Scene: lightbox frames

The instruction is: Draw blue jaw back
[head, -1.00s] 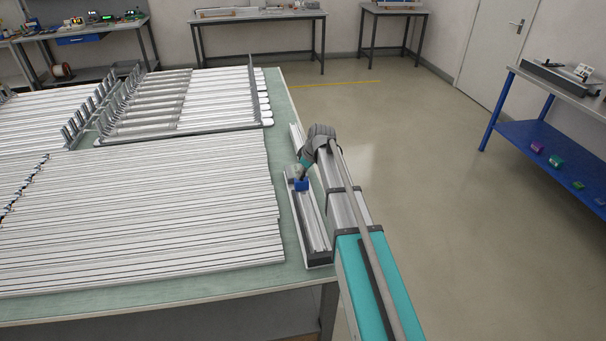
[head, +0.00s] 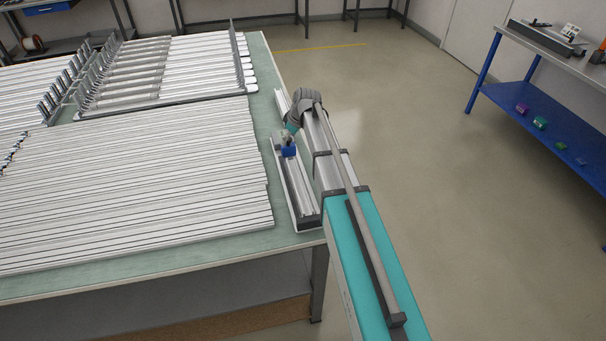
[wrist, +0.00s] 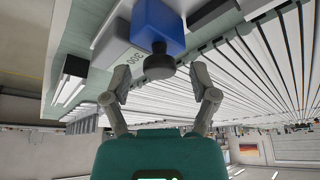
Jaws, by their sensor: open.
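The blue jaw (head: 289,151) sits on a grey rail fixture (head: 300,190) along the right edge of the table. In the wrist view the blue jaw (wrist: 157,27) is at the top middle, with a dark round knob (wrist: 159,64) on its near side. My gripper (wrist: 163,85) is open, with one finger to each side of the knob and a gap on both sides. Nothing is held. In the head view my arm hides most of the gripper. A pale block marked 300 (wrist: 122,50) lies beside the jaw in the wrist view.
Many white profiles (head: 130,185) cover the table just left of the fixture. A rack with upright dividers (head: 170,113) stands farther back. The floor (head: 400,120) right of the table is clear. A blue shelf bench (head: 520,105) stands at the far right.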

